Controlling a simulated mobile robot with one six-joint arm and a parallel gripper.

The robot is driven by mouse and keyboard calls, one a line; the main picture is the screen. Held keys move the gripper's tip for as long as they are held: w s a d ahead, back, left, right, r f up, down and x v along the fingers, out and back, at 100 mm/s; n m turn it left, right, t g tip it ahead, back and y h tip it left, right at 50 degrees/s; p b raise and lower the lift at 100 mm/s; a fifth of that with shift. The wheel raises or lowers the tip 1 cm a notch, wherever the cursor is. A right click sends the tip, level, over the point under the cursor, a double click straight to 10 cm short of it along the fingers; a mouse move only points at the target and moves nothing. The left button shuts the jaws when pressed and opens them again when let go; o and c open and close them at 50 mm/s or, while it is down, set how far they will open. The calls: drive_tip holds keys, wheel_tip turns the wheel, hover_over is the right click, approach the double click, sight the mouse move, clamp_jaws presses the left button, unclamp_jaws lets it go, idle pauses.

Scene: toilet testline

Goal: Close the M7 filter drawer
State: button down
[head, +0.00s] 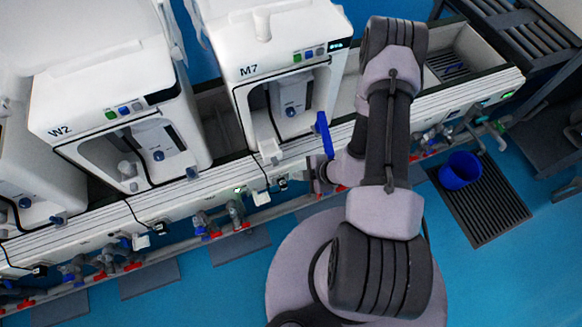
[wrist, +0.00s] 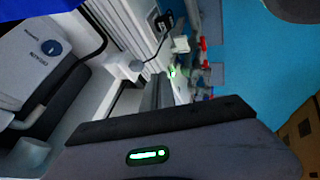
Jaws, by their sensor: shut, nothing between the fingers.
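The machine marked M7 (head: 285,60) stands at the top centre in the head view. A long blue piece (head: 324,135) stands out at its lower right front corner. I cannot tell for sure whether it is the filter drawer. My gripper (head: 318,178) is low in front of M7, just below the blue piece, partly hidden by my wrist. It is shut and empty. The wrist view shows part of a machine with a blue knob (wrist: 51,48) on the left, and a blue surface (wrist: 35,7) at the top left corner. No touch between gripper and blue piece is clear.
The machine W2 (head: 110,90) stands left of M7. Valves (head: 235,213) and pipes run along the bench front below. A blue bucket (head: 460,170) stands on a dark grate (head: 485,205) at the right. The blue floor (head: 215,290) at the front is mostly clear.

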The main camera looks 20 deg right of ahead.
drive_tip(key=w+a+f+b, duration=0.3)
drive_tip(key=w+f, duration=0.3)
drive_tip(key=w, duration=0.2)
drive_tip(key=shift+f+b, duration=0.35)
drive_tip(key=shift+b, duration=0.15)
drive_tip(key=shift+w+a, duration=0.1)
